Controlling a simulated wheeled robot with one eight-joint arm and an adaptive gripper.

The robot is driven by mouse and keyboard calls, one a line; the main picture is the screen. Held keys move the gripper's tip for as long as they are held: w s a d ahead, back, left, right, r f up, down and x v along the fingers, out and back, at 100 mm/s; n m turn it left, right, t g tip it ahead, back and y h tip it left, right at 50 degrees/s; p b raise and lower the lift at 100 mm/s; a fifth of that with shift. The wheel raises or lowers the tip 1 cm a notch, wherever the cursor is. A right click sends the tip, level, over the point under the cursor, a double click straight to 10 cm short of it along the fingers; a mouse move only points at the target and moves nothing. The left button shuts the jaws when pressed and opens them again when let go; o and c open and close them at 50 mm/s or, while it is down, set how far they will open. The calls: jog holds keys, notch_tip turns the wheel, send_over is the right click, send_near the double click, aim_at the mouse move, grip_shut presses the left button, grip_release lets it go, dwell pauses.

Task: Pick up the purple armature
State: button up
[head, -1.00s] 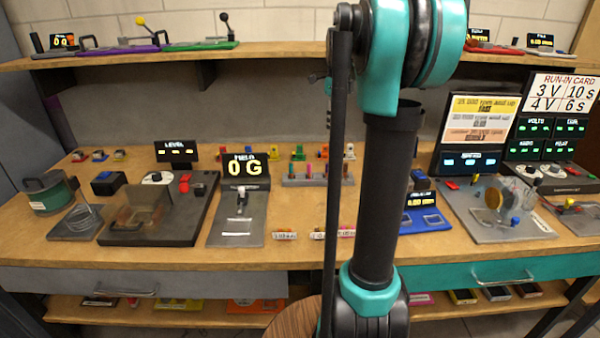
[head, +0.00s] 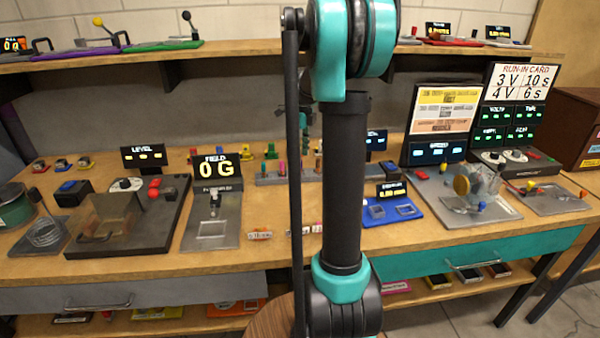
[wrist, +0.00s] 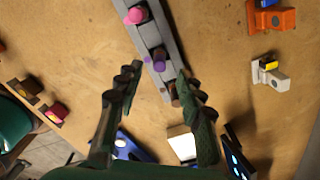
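The purple armature (wrist: 158,62) stands in a grey rack (wrist: 147,35) in the wrist view, between a pink piece (wrist: 135,15) and a brown piece at the rack's near end. My gripper (wrist: 157,78) is open, with its two dark fingers spread to the left and right of the rack's near part. The purple armature shows in the gap just beyond the fingertips, and nothing is held. In the head view the rack (head: 275,180) lies on the bench, partly behind my arm. I cannot single out the purple armature there.
A blue tray (head: 417,213) stands right of my arm on the bench. A FIELD display (head: 217,171) and a grey plate stand left of the rack. A shelf (head: 230,48) runs above. In the wrist view, orange (wrist: 272,18) and white (wrist: 268,75) blocks lie right of the rack.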

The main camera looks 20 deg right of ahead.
aim_at(300, 170)
jog(key=f, duration=0.5)
jog(key=shift+w+a, duration=0.1)
jog(key=shift+a, duration=0.1)
jog(key=shift+c, duration=0.2)
grip_shut()
